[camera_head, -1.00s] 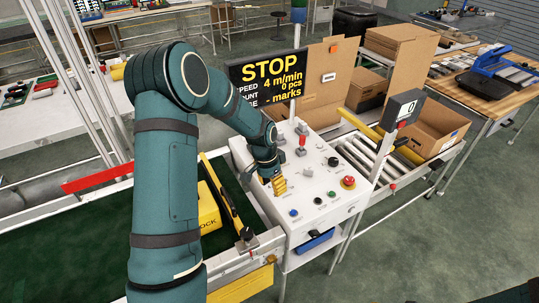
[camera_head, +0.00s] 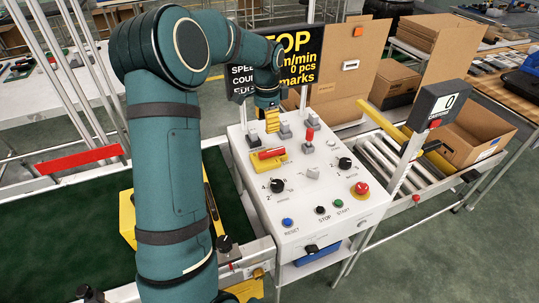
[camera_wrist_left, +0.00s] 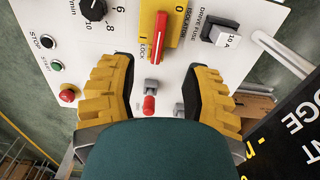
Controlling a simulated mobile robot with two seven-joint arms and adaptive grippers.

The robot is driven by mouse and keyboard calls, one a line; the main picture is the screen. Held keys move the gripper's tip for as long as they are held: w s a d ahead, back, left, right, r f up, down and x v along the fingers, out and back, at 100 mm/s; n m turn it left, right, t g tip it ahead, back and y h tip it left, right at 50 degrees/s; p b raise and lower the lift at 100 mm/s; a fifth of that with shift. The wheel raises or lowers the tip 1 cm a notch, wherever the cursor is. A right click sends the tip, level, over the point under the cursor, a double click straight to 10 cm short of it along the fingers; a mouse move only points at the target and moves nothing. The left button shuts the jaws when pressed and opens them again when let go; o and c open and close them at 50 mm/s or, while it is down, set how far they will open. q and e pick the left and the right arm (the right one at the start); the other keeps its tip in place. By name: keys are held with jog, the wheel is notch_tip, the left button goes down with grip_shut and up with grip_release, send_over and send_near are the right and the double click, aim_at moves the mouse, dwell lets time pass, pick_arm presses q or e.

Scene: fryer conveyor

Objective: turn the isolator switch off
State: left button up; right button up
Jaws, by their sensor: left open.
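The isolator switch is a red lever (camera_head: 271,153) on a yellow plate (camera_head: 266,163), at the back left of the white control panel (camera_head: 300,215). In the left wrist view the red lever (camera_wrist_left: 160,36) lies between printed "I" and "0" marks, with "ISOLATOR" and "LOCK" lettering beside it. My left gripper (camera_head: 272,120) is above the panel's back edge, behind the lever in the head view. In the left wrist view its yellow fingers (camera_wrist_left: 158,70) are spread wide and empty, with the lever just beyond the gap, apparently untouched. My right gripper is not in view.
A red-tipped toggle (camera_head: 309,137), black rotary knobs (camera_head: 277,186), a red emergency stop (camera_head: 361,188) and small push buttons (camera_head: 320,210) share the panel. A drive fuse switch (camera_wrist_left: 221,32) sits beside the isolator. The black sign (camera_head: 290,60) stands behind.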

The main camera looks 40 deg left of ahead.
aim_at(267, 152)
pick_arm(q)
notch_tip(267, 152, down, 13)
jog(key=b, duration=0.2)
jog(key=shift+r+b, duration=0.2)
jog(key=shift+b, duration=0.2)
grip_shut()
